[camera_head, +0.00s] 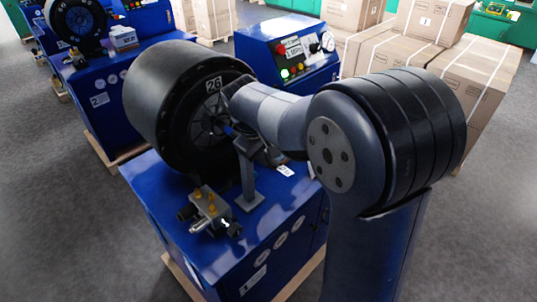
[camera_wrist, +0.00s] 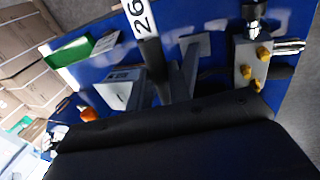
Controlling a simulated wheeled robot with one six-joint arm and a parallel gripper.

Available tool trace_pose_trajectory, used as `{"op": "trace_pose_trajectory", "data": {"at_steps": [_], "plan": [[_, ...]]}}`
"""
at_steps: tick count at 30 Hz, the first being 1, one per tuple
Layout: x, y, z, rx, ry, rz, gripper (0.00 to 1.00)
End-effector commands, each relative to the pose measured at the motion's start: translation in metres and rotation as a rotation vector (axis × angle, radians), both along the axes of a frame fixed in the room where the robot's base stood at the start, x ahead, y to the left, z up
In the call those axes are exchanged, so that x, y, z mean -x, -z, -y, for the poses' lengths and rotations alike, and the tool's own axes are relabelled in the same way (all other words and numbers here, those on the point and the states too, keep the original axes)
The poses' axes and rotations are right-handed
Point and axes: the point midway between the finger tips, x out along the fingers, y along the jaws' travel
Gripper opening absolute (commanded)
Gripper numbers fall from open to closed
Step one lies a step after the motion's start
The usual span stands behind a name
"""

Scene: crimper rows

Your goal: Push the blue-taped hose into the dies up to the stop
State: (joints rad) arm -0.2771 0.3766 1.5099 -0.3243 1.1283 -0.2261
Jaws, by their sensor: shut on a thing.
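The near crimper (camera_head: 168,108) has a large black round head with a die face marked 26, turned toward my arm. My gripper (camera_head: 256,146) is low in front of that face, mostly hidden by my wrist. It is shut on the hose, of which little shows. A small blue patch (camera_head: 231,130) beside the dies may be its tape. In the wrist view a black hose-like piece (camera_wrist: 152,52) runs down from a white 26 label (camera_wrist: 140,17). The hose end, its depth in the dies and the stop cannot be made out.
A hose stand (camera_head: 247,178) rises from the blue bench below my gripper. A valve block with yellow caps (camera_head: 207,203) lies to its left and also shows in the wrist view (camera_wrist: 250,62). A control box (camera_head: 288,50) and cartons (camera_head: 432,62) stand behind.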

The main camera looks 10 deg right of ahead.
Motion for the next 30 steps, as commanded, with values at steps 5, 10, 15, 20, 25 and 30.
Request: {"op": "trace_pose_trajectory", "data": {"at_steps": [5,10,15,20,25,30], "plan": [[-0.0036,-0.0012,-0.0026,-0.001,0.000,0.003,0.00],[-0.0036,-0.0021,-0.0026,0.005,0.000,-0.005,0.00],[-0.0036,-0.0026,-0.0027,0.018,-0.001,-0.023,0.00],[-0.0037,-0.0020,-0.0027,0.024,0.000,-0.031,0.00],[-0.0035,-0.0016,-0.0025,0.024,0.000,-0.031,0.19],[-0.0032,-0.0013,-0.0024,0.024,0.000,-0.032,0.33]]}}
